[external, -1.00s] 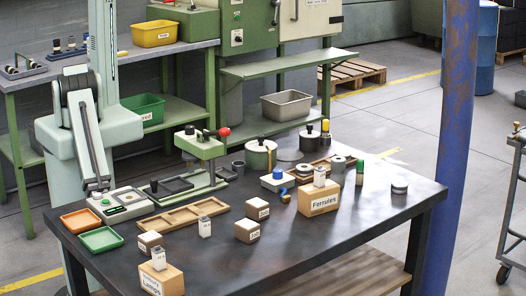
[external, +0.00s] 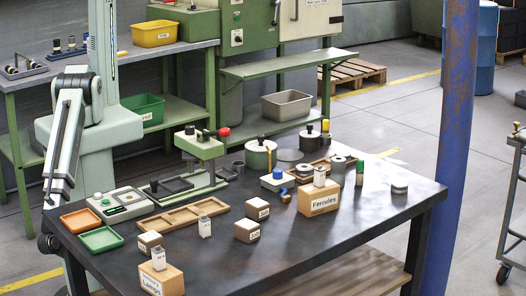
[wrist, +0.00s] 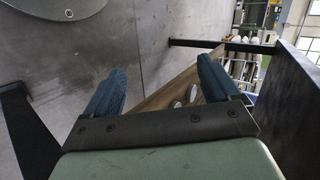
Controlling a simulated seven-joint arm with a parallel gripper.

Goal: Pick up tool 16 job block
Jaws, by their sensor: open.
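Three small wooden blocks with white labels stand on the dark table: one at the left (external: 150,243), one in the middle (external: 247,231) and one behind it (external: 257,209). Their labels are too small to read surely, so I cannot tell which is the tool 16 job block. My gripper (wrist: 160,90) shows in the wrist view with two blue fingers wide apart and nothing between them. It is low beside the table's left edge, away from the blocks. In the external view the table corner largely hides it.
An orange tray (external: 81,220) and a green tray (external: 101,239) lie at the table's left edge. A divided wooden tray (external: 182,216), a Ferrules block (external: 318,201) and a green press (external: 199,147) stand further in. The table side (wrist: 297,100) is close on the right in the wrist view.

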